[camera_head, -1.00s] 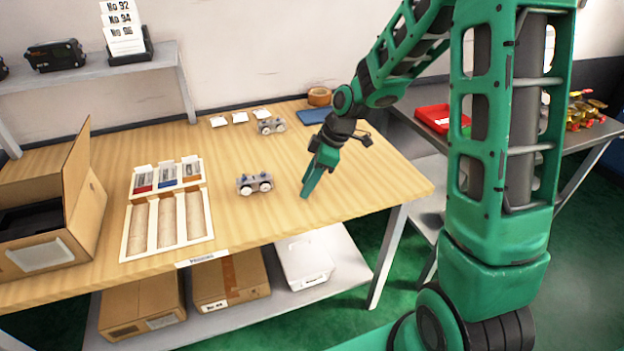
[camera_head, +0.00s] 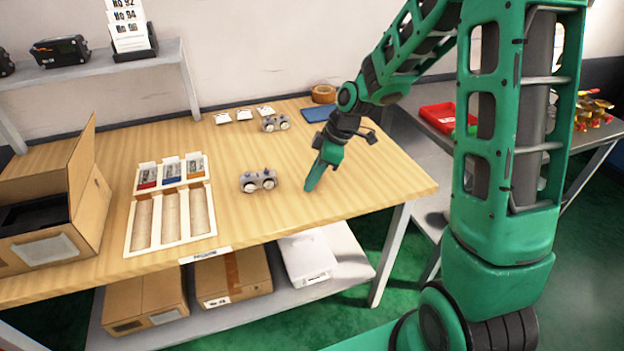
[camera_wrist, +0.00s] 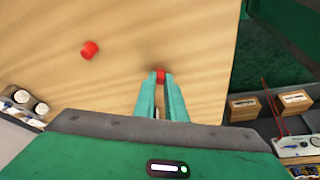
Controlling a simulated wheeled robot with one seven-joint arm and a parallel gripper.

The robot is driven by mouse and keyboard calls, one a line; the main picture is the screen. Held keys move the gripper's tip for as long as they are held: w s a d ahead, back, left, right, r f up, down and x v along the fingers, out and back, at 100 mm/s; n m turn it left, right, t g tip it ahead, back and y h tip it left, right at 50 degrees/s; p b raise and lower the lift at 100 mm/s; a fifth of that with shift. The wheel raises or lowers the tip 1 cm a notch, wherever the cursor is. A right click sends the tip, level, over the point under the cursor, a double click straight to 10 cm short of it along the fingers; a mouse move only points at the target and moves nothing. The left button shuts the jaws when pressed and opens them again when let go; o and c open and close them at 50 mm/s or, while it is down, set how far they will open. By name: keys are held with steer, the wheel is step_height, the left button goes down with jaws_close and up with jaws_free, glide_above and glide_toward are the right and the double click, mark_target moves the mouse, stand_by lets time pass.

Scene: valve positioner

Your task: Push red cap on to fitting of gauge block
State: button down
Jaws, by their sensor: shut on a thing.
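In the wrist view, a small red cap (camera_wrist: 160,76) sits between the tips of my green gripper (camera_wrist: 160,82), which is shut on it. A second red cap (camera_wrist: 90,50) lies loose on the wooden tabletop, up and left of my fingers. In the head view, my gripper (camera_head: 309,189) points down at the table, right of a grey gauge block (camera_head: 258,180) with round gauges. Another similar gauge block (camera_head: 275,123) stands farther back. Neither cap can be made out in the head view. The fitting is too small to tell.
A wooden tray (camera_head: 170,215) with long slots lies left of the nearer gauge block. An open cardboard box (camera_head: 50,215) stands at the far left. A blue pad (camera_head: 318,113) and a tape roll (camera_head: 324,94) lie at the back. The front right tabletop is clear.

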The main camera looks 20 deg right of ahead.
steer(key=shift+r, duration=1)
stand_by(0.8)
steer(key=shift+r, duration=1.9)
